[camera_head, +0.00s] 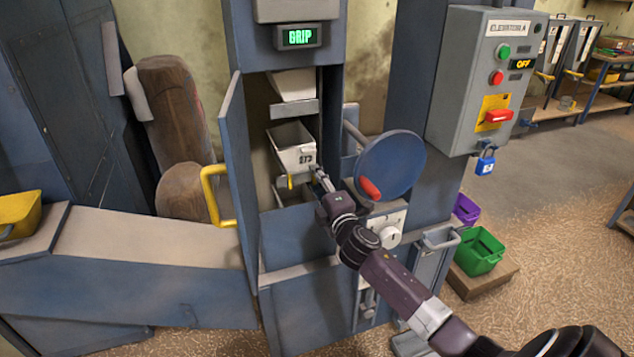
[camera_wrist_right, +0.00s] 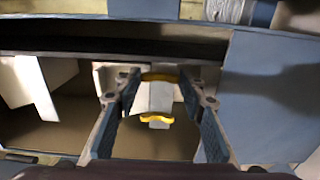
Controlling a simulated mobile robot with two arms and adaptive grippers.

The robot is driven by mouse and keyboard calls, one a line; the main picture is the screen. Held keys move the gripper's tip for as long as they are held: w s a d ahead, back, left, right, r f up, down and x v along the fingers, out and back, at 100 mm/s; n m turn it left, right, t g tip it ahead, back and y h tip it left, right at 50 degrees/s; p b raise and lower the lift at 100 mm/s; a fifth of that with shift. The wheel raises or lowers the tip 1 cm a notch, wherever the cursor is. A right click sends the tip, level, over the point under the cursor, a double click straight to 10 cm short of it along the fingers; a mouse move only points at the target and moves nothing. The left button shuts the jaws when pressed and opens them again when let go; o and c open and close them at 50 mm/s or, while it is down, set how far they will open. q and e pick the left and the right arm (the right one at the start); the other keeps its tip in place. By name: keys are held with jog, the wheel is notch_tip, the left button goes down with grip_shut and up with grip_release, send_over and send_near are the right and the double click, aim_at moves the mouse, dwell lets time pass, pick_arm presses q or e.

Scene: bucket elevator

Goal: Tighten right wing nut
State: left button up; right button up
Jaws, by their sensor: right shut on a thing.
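A white bucket (camera_head: 292,150) marked with a number hangs in the open elevator casing. A small yellow wing nut (camera_head: 291,181) shows at its lower left front. My right gripper (camera_head: 322,180) is at the lower right of the bucket's front and hides what is between its fingers there. In the right wrist view my two fingers (camera_wrist_right: 158,100) stand on either side of a yellow winged piece (camera_wrist_right: 160,77), which I take as the right wing nut, and are shut on it. A second yellow piece (camera_wrist_right: 156,119) shows below it. My left gripper is not in view.
The open door with a yellow handle (camera_head: 215,195) stands left of the opening. A grey control box (camera_head: 485,80) shows OFF. A display (camera_head: 299,37) above reads GRIP.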

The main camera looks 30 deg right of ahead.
dwell(0.5)
jog(key=o, duration=1.2)
jog(key=shift+c, duration=0.2)
jog(key=v, duration=1.2)
jog(key=shift+d+f, duration=0.1)
